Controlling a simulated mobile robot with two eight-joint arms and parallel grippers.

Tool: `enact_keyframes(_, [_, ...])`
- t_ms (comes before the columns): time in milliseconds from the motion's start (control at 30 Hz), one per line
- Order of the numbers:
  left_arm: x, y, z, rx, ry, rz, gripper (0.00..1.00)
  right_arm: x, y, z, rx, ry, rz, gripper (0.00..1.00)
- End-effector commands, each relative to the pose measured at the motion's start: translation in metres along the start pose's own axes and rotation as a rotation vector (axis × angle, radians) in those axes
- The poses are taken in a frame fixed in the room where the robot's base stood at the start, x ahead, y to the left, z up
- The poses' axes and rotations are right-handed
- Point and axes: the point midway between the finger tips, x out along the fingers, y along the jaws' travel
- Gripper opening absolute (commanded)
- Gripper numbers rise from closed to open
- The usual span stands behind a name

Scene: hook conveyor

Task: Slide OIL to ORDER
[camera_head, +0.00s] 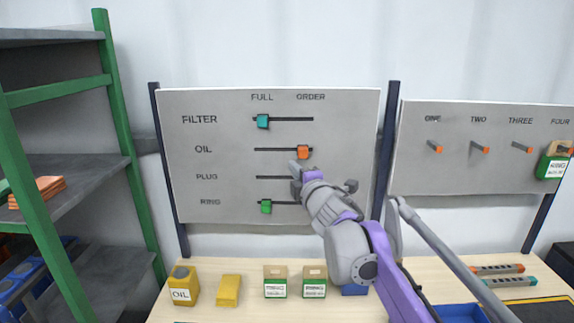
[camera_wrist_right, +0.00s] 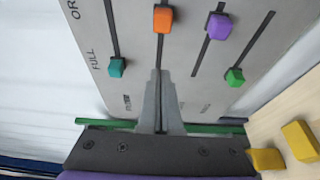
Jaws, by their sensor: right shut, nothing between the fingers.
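The orange OIL slider (camera_head: 303,152) sits at the ORDER end of its slot on the white board (camera_head: 230,215). It also shows in the right wrist view (camera_wrist_right: 163,18), beyond the fingertips. My right gripper (camera_head: 293,166) is shut and empty, just below and slightly left of the orange slider in the head view. In the right wrist view its closed fingers (camera_wrist_right: 157,74) point along the OIL slot, apart from the slider. My left gripper is not in view.
The teal FILTER slider (camera_head: 263,121) and green RING slider (camera_head: 266,206) sit at the FULL side. The purple PLUG slider (camera_wrist_right: 219,26) is toward ORDER. A hook panel (camera_head: 480,180) stands right. Boxes, including an OIL box (camera_head: 181,288), stand on the table below.

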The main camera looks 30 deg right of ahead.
Motion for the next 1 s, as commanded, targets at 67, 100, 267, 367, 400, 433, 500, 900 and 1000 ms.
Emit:
enact_keyframes(67, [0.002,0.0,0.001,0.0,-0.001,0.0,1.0,-0.01,0.0,0.0,0.001,0.0,0.0,0.0])
enact_keyframes(100, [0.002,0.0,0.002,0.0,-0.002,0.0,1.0,-0.013,0.0,0.0,0.0,0.001,0.0,0.0])
enact_keyframes(267, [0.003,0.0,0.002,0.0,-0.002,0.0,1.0,-0.019,0.001,-0.001,0.0,0.002,0.001,0.0])
enact_keyframes(367, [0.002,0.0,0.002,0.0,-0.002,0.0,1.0,-0.02,0.001,-0.001,0.0,0.002,0.001,0.0])
enact_keyframes(400, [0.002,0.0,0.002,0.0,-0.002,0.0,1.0,-0.02,0.001,-0.001,0.0,0.002,0.001,0.0])
enact_keyframes(433, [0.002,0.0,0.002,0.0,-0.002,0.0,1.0,-0.02,0.002,-0.001,0.0,0.002,0.001,0.0])
enact_keyframes(500, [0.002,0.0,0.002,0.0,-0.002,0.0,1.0,-0.02,0.002,-0.001,0.0,0.002,0.001,0.0])
enact_keyframes(900, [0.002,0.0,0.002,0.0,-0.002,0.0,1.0,-0.029,-0.014,-0.004,0.084,-0.033,-0.026,0.0])
enact_keyframes(1000, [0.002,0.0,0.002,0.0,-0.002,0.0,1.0,-0.054,-0.052,-0.01,0.276,-0.113,-0.1,0.0])
